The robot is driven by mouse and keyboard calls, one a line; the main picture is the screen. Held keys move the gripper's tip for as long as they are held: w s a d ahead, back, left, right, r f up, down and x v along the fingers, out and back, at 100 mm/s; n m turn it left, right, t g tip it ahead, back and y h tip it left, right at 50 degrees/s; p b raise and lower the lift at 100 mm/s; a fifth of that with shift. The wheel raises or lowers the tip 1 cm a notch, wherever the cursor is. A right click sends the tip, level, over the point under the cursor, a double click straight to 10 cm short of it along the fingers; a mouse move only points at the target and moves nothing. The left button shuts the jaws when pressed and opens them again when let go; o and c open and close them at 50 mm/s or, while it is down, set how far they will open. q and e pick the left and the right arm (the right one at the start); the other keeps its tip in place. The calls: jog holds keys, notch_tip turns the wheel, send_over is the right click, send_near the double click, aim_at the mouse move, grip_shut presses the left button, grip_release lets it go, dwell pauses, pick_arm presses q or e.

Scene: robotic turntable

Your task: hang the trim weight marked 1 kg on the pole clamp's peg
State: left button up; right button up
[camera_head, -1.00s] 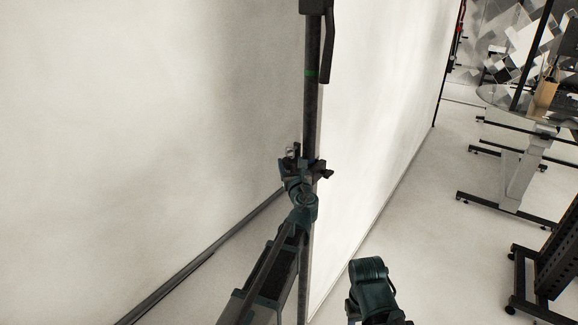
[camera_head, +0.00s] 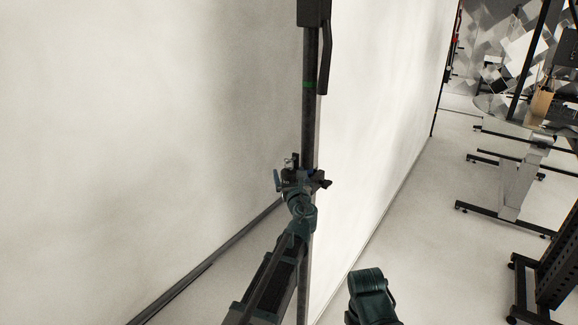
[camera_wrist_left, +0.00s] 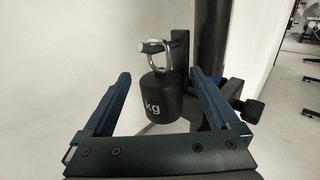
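The black trim weight (camera_wrist_left: 162,100) shows "kg" in white in the left wrist view; its number is not readable. Its metal ring (camera_wrist_left: 160,52) is around the small peg (camera_wrist_left: 152,46) of the pole clamp (camera_wrist_left: 180,48), and the weight hangs upright. My left gripper (camera_wrist_left: 165,90) is open, one blue finger on each side of the weight, with visible gaps. In the head view my left gripper (camera_head: 294,180) is at the clamp on the dark pole (camera_head: 311,130), and the weight is mostly hidden there. My right gripper is out of view.
A white wall stands behind the pole. A clamp knob (camera_wrist_left: 249,110) sticks out close to the right finger in the wrist view. Tables (camera_head: 510,112) and a black rack (camera_head: 556,262) stand at the right. The floor between is clear.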

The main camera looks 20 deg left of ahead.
pick_arm(q)
jog(key=shift+f, duration=0.1)
jog(key=v, duration=1.4)
jog(key=s+a+f+n+g+b, duration=0.1)
jog(key=s+f+n+g, duration=0.3)
jog(key=f+n, duration=0.4)
jog(key=s+f+n+g+b, duration=0.2)
jog(key=s+f+n+g, duration=0.2)
jog(key=f+n, duration=0.35)
jog(key=s+d+f+n+g+h, duration=0.3)
jog(key=s+d+f+n+g, duration=0.1)
jog(key=s, duration=0.4)
jog(key=s+d+f+n+g+h+b, duration=0.1)
jog(key=s+d+f+n+g+h, duration=0.2)
jog(key=s+d+f+n, duration=0.3)
jog(key=s+d+n+g, duration=0.1)
jog(key=s, duration=0.1)
jog(key=shift+s+f+n+g, duration=0.3)
jog(key=shift+s+f+n, duration=0.05)
jog(key=shift+s, duration=0.05)
